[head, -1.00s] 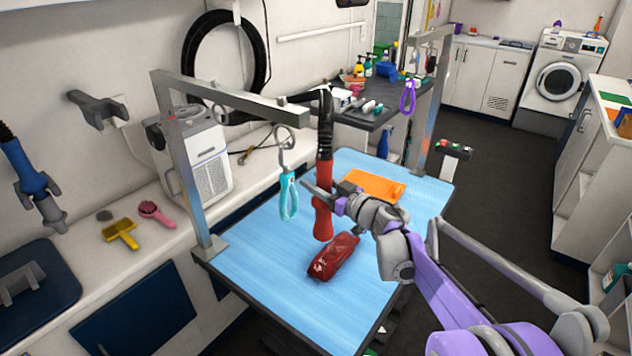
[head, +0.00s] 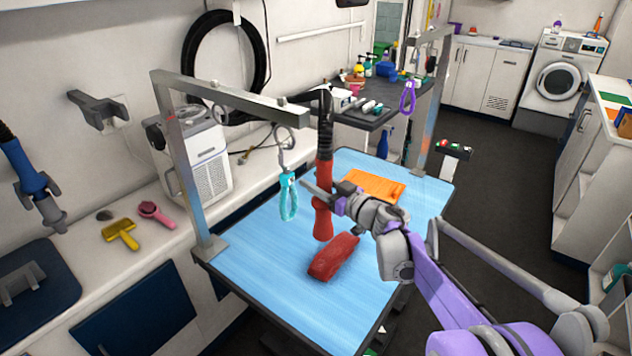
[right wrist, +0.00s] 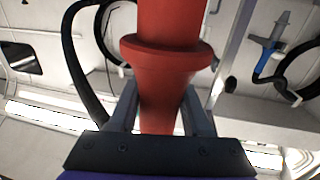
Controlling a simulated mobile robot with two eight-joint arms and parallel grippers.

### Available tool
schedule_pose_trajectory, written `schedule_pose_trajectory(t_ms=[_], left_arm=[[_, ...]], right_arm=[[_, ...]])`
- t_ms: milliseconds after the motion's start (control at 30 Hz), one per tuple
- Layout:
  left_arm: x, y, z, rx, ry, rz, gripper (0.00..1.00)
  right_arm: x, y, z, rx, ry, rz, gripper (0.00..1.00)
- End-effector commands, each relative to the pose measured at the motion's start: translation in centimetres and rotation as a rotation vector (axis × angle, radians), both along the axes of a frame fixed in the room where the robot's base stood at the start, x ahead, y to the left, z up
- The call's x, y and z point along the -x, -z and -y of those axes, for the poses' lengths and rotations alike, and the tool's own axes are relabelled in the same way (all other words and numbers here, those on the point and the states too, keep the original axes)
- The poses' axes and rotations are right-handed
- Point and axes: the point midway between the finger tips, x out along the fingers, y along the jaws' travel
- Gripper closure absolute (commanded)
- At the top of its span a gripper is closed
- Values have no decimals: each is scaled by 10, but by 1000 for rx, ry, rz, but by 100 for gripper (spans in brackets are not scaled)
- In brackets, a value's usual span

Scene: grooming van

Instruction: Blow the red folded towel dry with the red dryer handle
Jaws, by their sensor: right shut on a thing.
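The red dryer handle (head: 324,187) hangs upright from its black hose above the blue table, its lower end pointing down near the towel. My right gripper (head: 322,196) is shut on it; in the right wrist view the red handle (right wrist: 168,85) stands between the two fingers (right wrist: 160,118). The red folded towel (head: 334,257) lies on the blue table mat (head: 262,262), just below and slightly right of the handle's end, apart from it. Its surface looks plain and evenly red. My left gripper is not in view.
An orange folded towel (head: 374,186) lies farther back on the table. A blue dryer handle (head: 28,172) hangs at far left. The mat's front is clear.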

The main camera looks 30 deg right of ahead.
Motion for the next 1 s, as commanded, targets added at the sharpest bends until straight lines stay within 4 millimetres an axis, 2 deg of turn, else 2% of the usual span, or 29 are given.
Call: schedule_pose_trajectory(t_ms=[267, 633, 1000], left_arm=[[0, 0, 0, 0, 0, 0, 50], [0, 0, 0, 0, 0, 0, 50], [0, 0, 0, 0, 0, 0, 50]], right_arm=[[2, 0, 8, 0, 1, 1, 100], [10, 0, 36, -1, 1, 1, 100], [11, 0, 38, -1, 0, 1, 100]])
